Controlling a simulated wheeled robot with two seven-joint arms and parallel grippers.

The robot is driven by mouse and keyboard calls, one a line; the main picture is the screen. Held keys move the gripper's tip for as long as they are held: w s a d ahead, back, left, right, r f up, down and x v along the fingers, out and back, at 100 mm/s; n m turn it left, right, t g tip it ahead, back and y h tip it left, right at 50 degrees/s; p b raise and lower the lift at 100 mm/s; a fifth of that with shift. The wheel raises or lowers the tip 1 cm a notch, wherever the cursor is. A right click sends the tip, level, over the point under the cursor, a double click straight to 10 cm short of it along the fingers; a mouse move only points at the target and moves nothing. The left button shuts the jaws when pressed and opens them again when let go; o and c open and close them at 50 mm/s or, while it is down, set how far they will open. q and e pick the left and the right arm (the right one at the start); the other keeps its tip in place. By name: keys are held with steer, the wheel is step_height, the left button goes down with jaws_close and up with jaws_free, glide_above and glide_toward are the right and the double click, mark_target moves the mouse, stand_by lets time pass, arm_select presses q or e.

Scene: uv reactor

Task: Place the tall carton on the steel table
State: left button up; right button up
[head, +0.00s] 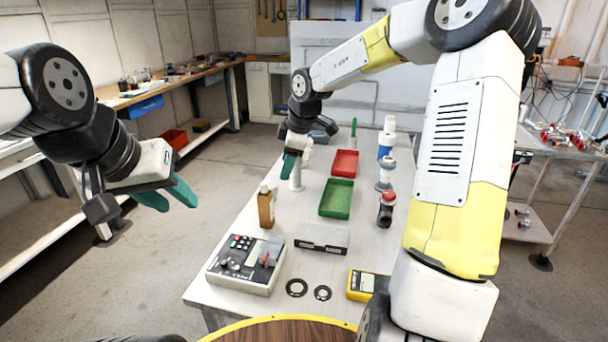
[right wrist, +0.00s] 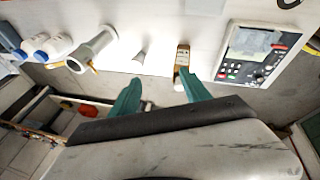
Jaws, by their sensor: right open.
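My right gripper (head: 288,164) is over the table's left edge, beyond a brown bottle (head: 266,207). In the right wrist view its two teal fingers (right wrist: 160,93) are apart with nothing held between them; the brown bottle (right wrist: 182,62) stands beyond them, near the right finger. My left gripper (head: 168,197) is left of the table, over the floor, its fingers apart and empty.
A control box (head: 246,262), a grey case (head: 322,238), black rings (head: 297,288) and a yellow meter (head: 362,284) occupy the near part. Another table (head: 560,148) stands right; a workbench (head: 190,78) runs back left.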

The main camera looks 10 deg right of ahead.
steer(key=w+d+r+n+t+h, duration=0.1)
steer(key=w+d+r+n+t, duration=0.15)
steer(key=r+n, duration=0.3)
steer(key=w+d+r+n+t+h, duration=0.1)
steer(key=r+n+t, duration=0.35)
steer(key=n, duration=0.25)
steer(key=s+a+r+n+t+y, duration=0.1)
steer(key=s+a+r+n+y, duration=0.25)
steer(key=n, duration=0.55)
steer(key=s+a+r+n+t, duration=0.15)
steer(key=s+r+n, duration=0.25)
steer(key=r+n, duration=0.45)
steer(key=s+f+n+g+y, duration=0.1)
steer(key=s+f+n+g, duration=0.2)
steer(key=s+n, duration=1)
steer(key=s+d+f+n+g+h, duration=0.3)
steer(key=s+d+f+n, duration=0.5)
steer(key=s+n, duration=0.4)
steer(key=shift+s+d+f+n+g, duration=0.15)
steer(key=shift+s+d+n+g, duration=0.15)
steer(key=shift+d+n, duration=0.3)
